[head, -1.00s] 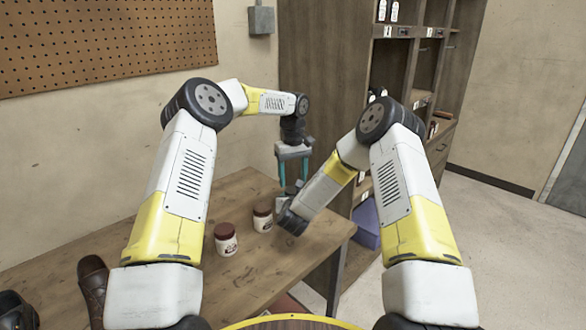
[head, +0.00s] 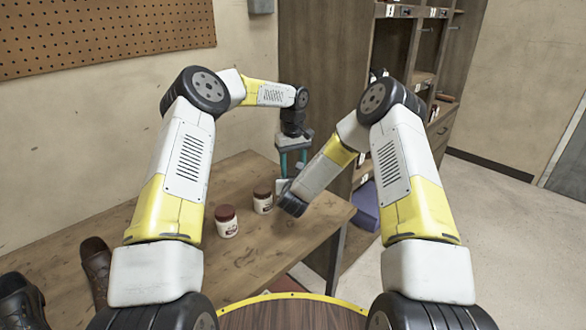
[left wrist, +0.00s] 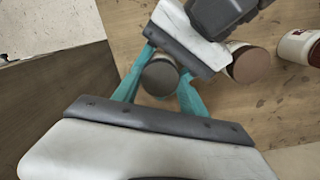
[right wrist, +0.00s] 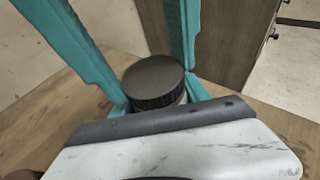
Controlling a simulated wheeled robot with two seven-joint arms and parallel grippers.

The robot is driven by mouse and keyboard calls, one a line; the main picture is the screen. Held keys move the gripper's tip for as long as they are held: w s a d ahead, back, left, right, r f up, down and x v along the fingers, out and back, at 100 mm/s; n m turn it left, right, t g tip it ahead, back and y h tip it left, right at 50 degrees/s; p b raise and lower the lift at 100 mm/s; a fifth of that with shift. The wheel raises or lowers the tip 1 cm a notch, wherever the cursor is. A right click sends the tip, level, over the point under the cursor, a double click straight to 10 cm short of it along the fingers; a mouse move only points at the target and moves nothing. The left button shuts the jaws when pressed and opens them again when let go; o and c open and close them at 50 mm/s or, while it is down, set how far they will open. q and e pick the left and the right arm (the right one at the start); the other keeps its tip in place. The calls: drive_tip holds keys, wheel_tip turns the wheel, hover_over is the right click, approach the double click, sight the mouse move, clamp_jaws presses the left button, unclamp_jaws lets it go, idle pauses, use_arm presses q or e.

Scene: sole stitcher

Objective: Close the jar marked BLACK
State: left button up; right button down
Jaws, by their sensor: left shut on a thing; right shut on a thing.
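A jar with a dark, ridged lid stands between my two grippers; its lid (right wrist: 155,82) shows in the right wrist view and from above in the left wrist view (left wrist: 160,77). My left gripper (head: 293,164) reaches down from above, its teal fingers shut on the lid's sides. My right gripper (right wrist: 158,98) comes in low from the side, shut on the jar's body below the lid. In the head view the right forearm hides most of this jar. No label on it is readable, so I cannot confirm the BLACK marking.
Two white jars with reddish-brown lids, a nearer one (head: 226,221) and a farther one (head: 263,200), stand on the wooden table (head: 180,240) left of the grippers. Brown shoes (head: 97,268) lie at the front left. A wooden shelf (head: 335,100) rises behind the table's right end.

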use_arm(q)
drive_tip(key=m, duration=1.2)
drive_tip(key=shift+m, duration=0.4)
drive_tip(key=o, duration=1.5)
drive_tip(key=shift+o, duration=0.2)
drive_tip(key=shift+s+d, duration=0.1)
drive_tip(key=shift+r, duration=0.1)
